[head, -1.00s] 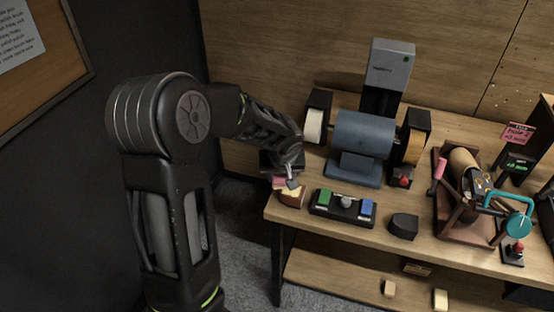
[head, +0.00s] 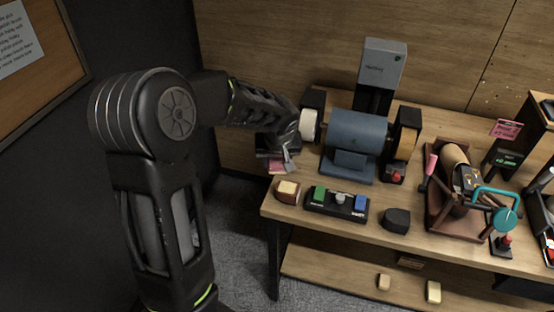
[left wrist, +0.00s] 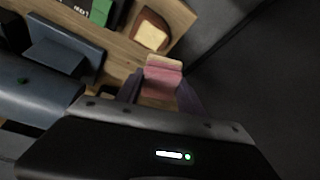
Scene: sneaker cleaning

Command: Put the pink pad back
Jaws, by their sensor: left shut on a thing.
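My left gripper (head: 286,164) is at the left end of the workbench, shut on the pink pad (head: 277,167). In the left wrist view the pad (left wrist: 163,82) sits between the two dark fingers, with a tan layer (left wrist: 164,62) along its far edge. A brown block with a cream top (head: 287,190) stands on the bench just in front of the gripper. It also shows in the left wrist view (left wrist: 151,32), apart from the pad. The arm and gripper partly hide the bench corner behind the pad. My right gripper is not in view.
A blue bench grinder (head: 354,140) stands right of the gripper, its white wheel (head: 309,125) close to it. The bench's left edge drops to the floor.

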